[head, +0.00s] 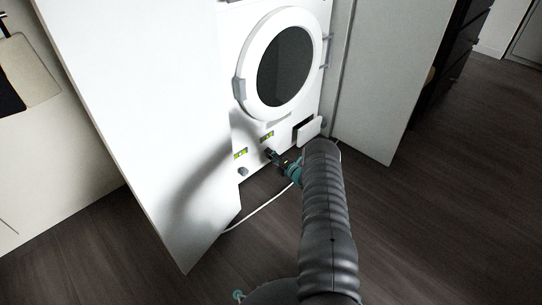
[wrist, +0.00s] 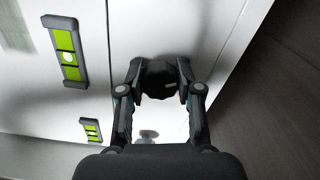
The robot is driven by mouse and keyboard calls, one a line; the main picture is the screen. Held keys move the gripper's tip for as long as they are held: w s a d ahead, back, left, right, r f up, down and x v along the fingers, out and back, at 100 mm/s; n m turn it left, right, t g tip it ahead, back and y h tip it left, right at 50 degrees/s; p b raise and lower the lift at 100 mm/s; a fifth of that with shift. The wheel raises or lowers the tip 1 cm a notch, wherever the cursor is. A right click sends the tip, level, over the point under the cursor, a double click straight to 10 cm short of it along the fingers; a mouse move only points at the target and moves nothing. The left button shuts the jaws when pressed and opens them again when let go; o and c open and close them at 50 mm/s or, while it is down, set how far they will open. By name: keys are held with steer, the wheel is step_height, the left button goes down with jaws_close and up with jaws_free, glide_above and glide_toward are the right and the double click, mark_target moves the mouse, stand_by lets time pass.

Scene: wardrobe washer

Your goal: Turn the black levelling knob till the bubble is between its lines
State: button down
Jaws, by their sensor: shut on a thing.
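The black levelling knob (wrist: 160,79) is on the washer's white lower front, with a small pale mark on its face. My gripper (wrist: 160,72) is shut on it, one finger on each side; in the head view my gripper (head: 271,154) covers the knob. Beside it in the wrist view is a green bubble level (wrist: 63,35) in a dark frame, which also shows in the head view (head: 266,137). Its pale round bubble (wrist: 68,57) appears to lie between the two dark lines, near the middle of the vial.
A second green level (wrist: 91,130) and a grey knob (head: 243,171) sit lower on the front. The washer's round door (head: 285,62) is above. White wardrobe panels (head: 150,110) flank the washer; a white cable (head: 262,206) lies on the dark floor. A small flap (head: 309,131) stands out at right.

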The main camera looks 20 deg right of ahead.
steer(key=m, duration=0.5)
stand_by(0.6)
steer(key=c, duration=0.7)
jaws_free()
steer(key=shift+d, duration=0.1)
steer(key=shift+c, duration=0.2)
steer(key=v, duration=1.2)
